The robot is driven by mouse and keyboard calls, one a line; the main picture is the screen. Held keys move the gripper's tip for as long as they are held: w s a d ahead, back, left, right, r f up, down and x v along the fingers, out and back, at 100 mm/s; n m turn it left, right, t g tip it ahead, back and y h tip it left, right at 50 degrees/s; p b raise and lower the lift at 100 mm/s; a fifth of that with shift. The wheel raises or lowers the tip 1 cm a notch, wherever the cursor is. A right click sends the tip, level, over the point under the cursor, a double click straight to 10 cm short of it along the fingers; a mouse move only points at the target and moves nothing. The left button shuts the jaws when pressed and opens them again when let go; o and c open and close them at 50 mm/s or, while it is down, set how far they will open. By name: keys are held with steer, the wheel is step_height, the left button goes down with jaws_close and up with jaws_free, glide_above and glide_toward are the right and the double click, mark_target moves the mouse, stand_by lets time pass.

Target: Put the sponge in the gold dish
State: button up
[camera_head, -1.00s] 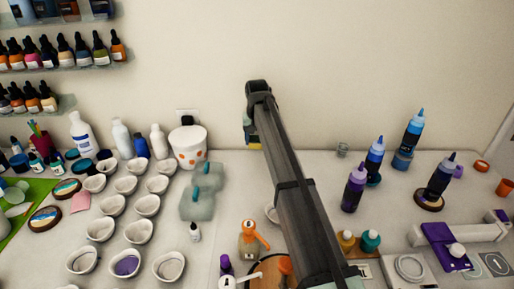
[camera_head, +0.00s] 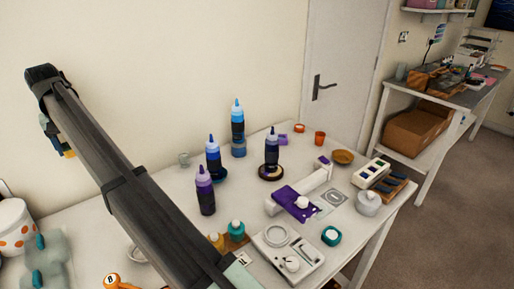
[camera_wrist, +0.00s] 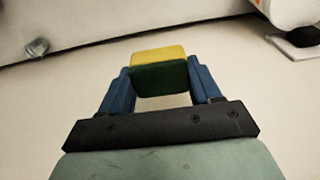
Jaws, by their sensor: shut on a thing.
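The sponge, yellow on one side and dark green on the other, shows in the wrist view (camera_wrist: 158,70) between the two blue fingers of my gripper (camera_wrist: 160,82). My gripper is shut on it. In the head view my gripper (camera_head: 62,146) hangs from the far end of my raised arm at the left, in front of the wall, with a bit of the yellow sponge (camera_head: 69,153) showing. The gold dish (camera_head: 343,157) is a small, shallow round dish near the right end of the white table, well to the right of my gripper. It looks empty.
Tall bottles, purple (camera_head: 205,192), blue (camera_head: 237,130) and dark blue (camera_head: 272,147), stand between my gripper and the dish. A white device with a purple cloth (camera_head: 299,203) is left of the dish. An orange cup (camera_head: 320,138) stands behind it, a color tray (camera_head: 371,172) to its right.

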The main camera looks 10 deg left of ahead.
step_height(320, 180, up, 11)
steer(key=w+d+m, duration=0.2)
steer(key=w+d, duration=1.1)
steer(key=d, duration=0.3)
steer(key=w+d+m, duration=0.2)
steer(key=w+d, duration=1.2)
steer(key=d, duration=0.2)
steer(key=m+h, duration=0.1)
steer(key=m, duration=0.4)
glide_above(342, 159)
steer(key=shift+t, duration=0.3)
steer(key=shift+s+f, duration=0.15)
steer(key=shift+f, duration=7)
steer(key=shift+s+f, duration=0.1)
steer(key=shift+f, duration=7.05)
steer(key=shift+f, duration=0.6)
